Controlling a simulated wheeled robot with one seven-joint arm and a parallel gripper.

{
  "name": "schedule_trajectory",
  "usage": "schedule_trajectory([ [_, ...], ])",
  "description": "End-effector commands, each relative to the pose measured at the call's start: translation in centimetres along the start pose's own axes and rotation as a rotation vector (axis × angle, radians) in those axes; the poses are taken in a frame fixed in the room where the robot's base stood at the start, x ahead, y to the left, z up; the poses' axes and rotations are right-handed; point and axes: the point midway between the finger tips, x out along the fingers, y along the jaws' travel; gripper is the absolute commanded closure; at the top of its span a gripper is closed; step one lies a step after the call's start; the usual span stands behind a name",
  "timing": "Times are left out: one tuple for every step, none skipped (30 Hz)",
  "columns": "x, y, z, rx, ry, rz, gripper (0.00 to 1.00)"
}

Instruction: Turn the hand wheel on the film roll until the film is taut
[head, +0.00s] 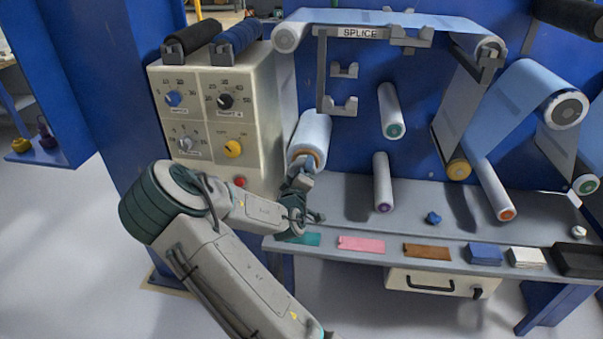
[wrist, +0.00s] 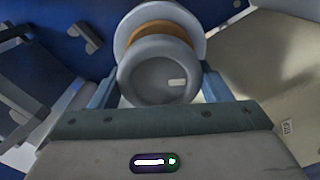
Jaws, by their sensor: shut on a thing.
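The film roll (head: 312,132) is pale blue-white and sits low on the machine's left side, beside the control box. In the wrist view its pale end and orange-brown core (wrist: 160,32) show behind the hand wheel. The hand wheel (wrist: 158,82) is a grey disc with a small light mark on its face. My gripper (wrist: 162,100) is shut on the hand wheel, with one finger on each side of it. In the head view my gripper (head: 299,183) reaches the front end of the roll, and my own wrist hides most of the wheel there. I cannot tell from the head view how taut the film is.
A cream control box (head: 213,120) with several knobs stands close on the left. White rollers (head: 382,180) stick out to the right. A grey shelf (head: 380,230) below holds coloured pieces and a blue knob (head: 433,218). A SPLICE bracket (head: 360,33) is above.

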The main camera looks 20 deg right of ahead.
Motion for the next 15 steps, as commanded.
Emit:
schedule_trajectory([
  [-0.04,-0.12,-0.02,-0.002,0.000,-0.003,0.52],
  [-0.04,-0.12,-0.02,-0.002,0.000,-0.003,0.52],
  [-0.04,-0.12,-0.02,-0.002,0.000,-0.003,0.52],
  [-0.04,-0.12,-0.02,-0.002,0.000,-0.003,0.52],
  [-0.04,-0.12,-0.02,-0.002,0.000,-0.003,0.52],
  [-0.04,-0.12,-0.02,-0.001,0.000,-0.003,0.52],
  [-0.04,-0.12,-0.02,-0.001,0.000,-0.003,0.52],
  [-0.04,-0.12,-0.02,-0.001,0.000,-0.003,0.52],
  [-0.05,-0.13,-0.02,-0.001,0.000,-0.003,0.52],
  [-0.05,-0.12,-0.02,-0.001,0.000,-0.003,0.24],
  [-0.05,-0.13,-0.02,-0.001,0.000,-0.003,0.15],
  [-0.04,-0.12,-0.02,-0.001,0.000,-0.003,0.07],
  [-0.04,-0.11,-0.02,-0.001,0.000,-0.003,0.07],
  [-0.04,-0.10,-0.01,0.000,0.000,-0.002,0.07],
  [-0.03,-0.09,-0.01,0.000,0.000,-0.002,0.07],
])
